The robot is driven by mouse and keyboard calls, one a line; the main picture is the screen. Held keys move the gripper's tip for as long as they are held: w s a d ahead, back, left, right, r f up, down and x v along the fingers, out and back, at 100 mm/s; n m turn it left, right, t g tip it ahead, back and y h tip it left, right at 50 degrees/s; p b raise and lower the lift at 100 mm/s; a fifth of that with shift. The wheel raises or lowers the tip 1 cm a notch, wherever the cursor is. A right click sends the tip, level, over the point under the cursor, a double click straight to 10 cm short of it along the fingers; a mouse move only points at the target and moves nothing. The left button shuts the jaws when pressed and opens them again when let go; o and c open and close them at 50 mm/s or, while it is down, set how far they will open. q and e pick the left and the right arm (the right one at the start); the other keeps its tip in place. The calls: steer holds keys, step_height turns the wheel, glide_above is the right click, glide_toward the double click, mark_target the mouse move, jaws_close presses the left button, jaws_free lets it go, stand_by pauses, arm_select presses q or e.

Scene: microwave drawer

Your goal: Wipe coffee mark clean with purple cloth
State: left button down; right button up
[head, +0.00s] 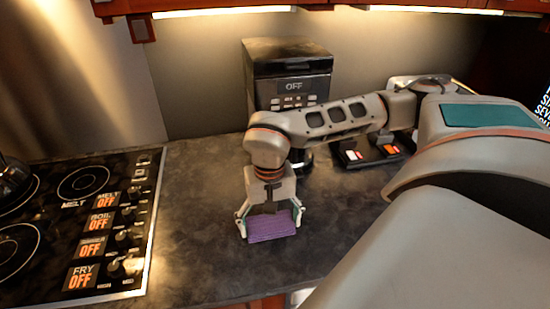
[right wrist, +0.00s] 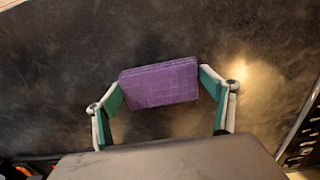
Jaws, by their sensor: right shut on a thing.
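The purple cloth (head: 271,226) is a folded, block-like piece. My right gripper (head: 270,218) is shut on it, with one finger at each side, at the dark countertop (head: 200,215) between the stove and the coffee machine. In the right wrist view the cloth (right wrist: 160,84) sits between the green-padded fingers of the right gripper (right wrist: 160,90). I cannot tell whether the cloth touches the counter. No coffee mark can be made out on the visible counter; the cloth and gripper hide part of it. My left gripper is not in view.
A stove (head: 85,225) with knobs and OFF labels lies at the left. A black coffee machine (head: 288,75) stands at the back, behind my right arm. A dark tray (head: 372,152) with small items is at the back right. Counter around the cloth is clear.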

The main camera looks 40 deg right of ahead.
mark_target(249, 230)
steer(key=shift+w+a, duration=0.7)
steer(key=shift+a, duration=0.4)
steer(key=shift+w+a, duration=0.7)
steer(key=shift+a, duration=0.45)
steer(key=shift+w+a, duration=0.7)
steer(key=shift+a, duration=0.4)
steer(key=shift+s, duration=0.2)
steer(key=shift+s+d, duration=0.3)
steer(key=shift+d, duration=0.2)
steer(key=shift+s+d, duration=0.3)
steer(key=shift+d, duration=0.2)
steer(key=shift+s+d, duration=0.7)
steer(key=shift+d, duration=0.45)
steer(key=shift+s+d, duration=0.65)
steer(key=shift+d, duration=0.5)
steer(key=shift+s+d, duration=0.7)
steer(key=shift+d, duration=0.45)
steer(key=shift+w+a, duration=0.9)
steer(key=shift+a, duration=0.6)
steer(key=shift+w+a, duration=0.95)
steer(key=shift+a, duration=0.5)
steer(key=shift+w+a, duration=0.9)
steer(key=shift+a, duration=0.6)
step_height(249, 230, up, 8)
